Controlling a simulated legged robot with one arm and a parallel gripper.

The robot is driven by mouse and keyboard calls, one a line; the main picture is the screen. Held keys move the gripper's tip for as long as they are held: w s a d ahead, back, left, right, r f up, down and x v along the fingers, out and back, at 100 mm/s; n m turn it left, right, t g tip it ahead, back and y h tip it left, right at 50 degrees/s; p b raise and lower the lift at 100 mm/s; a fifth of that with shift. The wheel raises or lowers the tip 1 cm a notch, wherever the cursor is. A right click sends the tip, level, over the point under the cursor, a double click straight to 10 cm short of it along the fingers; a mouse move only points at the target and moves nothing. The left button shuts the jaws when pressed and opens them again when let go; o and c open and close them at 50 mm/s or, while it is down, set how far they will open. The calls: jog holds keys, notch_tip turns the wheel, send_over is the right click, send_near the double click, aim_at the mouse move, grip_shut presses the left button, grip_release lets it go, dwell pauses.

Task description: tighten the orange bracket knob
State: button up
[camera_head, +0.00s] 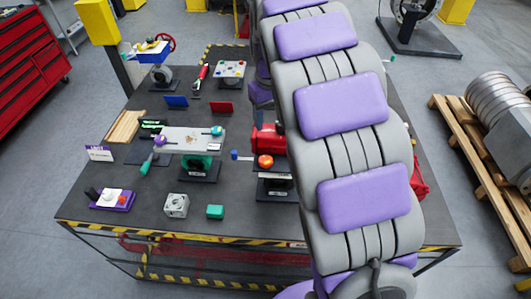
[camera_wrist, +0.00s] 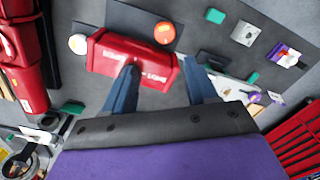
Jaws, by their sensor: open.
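The orange knob (camera_head: 265,161) shows in the head view on a small stand with a dark base (camera_head: 275,194), just left of my arm. In the wrist view the orange knob (camera_wrist: 165,33) is at the top centre, beside a red box (camera_wrist: 140,66) with white lettering. My gripper (camera_wrist: 160,64) is open, with two blue fingers apart over the red box. The knob lies beyond the fingertips, apart from them. Nothing shows between the fingers except the box surface behind them. In the head view my gripper is hidden behind my arm.
The dark table (camera_head: 140,195) holds several fixtures, among them a grey plate with a green-handled lever (camera_head: 147,164), a grey cube (camera_head: 176,205) and a green block (camera_head: 215,211). A white round cap (camera_wrist: 77,44) is near the red box.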

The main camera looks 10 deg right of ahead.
send_over(266, 160)
jog(key=f, duration=0.6)
jog(key=a+f, duration=0.1)
jog(key=f, duration=0.5)
jog(key=d+f, duration=0.1)
jog(key=f, duration=0.1)
jog(key=shift+w+d+f, duration=0.1)
jog(key=shift+f, duration=0.05)
jog(key=shift+d+f, duration=0.2)
jog(key=shift+f, duration=0.35)
jog(key=shift+a+f, duration=0.15)
jog(key=shift+f, duration=0.1)
jog(key=shift+a, duration=0.4)
jog(key=shift+c, duration=0.6)
jog(key=shift+d, duration=0.25)
jog(key=c, duration=0.7)
jog(key=shift+o, duration=0.2)
